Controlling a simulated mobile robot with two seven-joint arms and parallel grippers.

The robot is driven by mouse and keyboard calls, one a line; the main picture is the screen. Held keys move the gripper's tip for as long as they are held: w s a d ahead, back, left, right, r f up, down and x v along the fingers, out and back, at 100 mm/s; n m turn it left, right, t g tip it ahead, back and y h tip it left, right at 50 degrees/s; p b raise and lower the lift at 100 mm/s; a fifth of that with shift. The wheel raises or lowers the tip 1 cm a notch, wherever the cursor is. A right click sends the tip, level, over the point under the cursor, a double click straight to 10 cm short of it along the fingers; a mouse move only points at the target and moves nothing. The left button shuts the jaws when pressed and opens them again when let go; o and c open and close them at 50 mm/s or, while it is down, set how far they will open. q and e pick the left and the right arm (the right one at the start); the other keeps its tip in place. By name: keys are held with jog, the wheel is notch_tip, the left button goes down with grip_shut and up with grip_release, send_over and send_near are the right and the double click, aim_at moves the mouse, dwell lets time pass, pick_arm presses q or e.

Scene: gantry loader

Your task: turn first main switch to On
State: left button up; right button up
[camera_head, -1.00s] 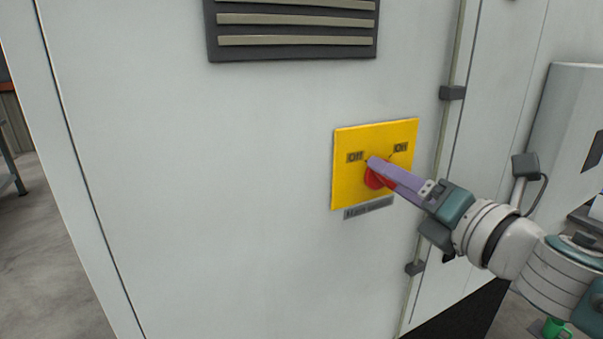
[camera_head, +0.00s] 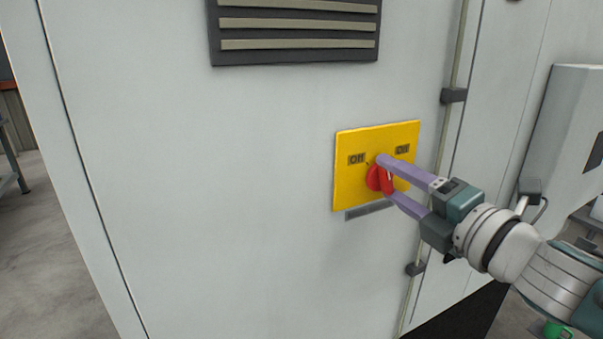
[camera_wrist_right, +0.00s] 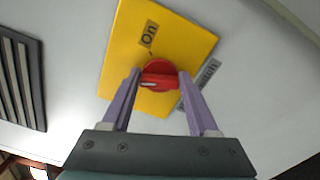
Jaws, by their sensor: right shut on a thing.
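The main switch is a red rotary knob (camera_head: 376,178) on a yellow plate (camera_head: 349,190) fixed to a pale cabinet door. An "Off" label (camera_head: 357,159) is at the plate's upper left and an "On" label (camera_head: 402,149) at its upper right. My right gripper (camera_head: 386,178) is shut on the knob, one purple finger above and one below. The right wrist view shows the fingers on both sides of the knob (camera_wrist_right: 159,74), with a pale mark on its face. I cannot tell exactly which label it points to. My left gripper is not in view.
A dark vent grille (camera_head: 295,25) is above the plate. A door seam with dark hinges (camera_head: 453,95) runs to its right. A grey box (camera_head: 570,130) juts out at far right.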

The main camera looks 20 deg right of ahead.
jog(key=m+p, duration=0.1)
jog(key=m, duration=0.5)
jog(key=shift+m, duration=0.3)
jog(key=m, duration=0.4)
jog(key=shift+f+p, duration=0.15)
jog(key=shift+p, duration=0.2)
jog(key=shift+m, duration=1.1)
jog(key=o, duration=1.4)
jog(key=shift+s+d, duration=0.2)
jog(key=shift+s, duration=2.3)
jog(key=shift+s+d, duration=0.15)
jog(key=shift+s, duration=2.35)
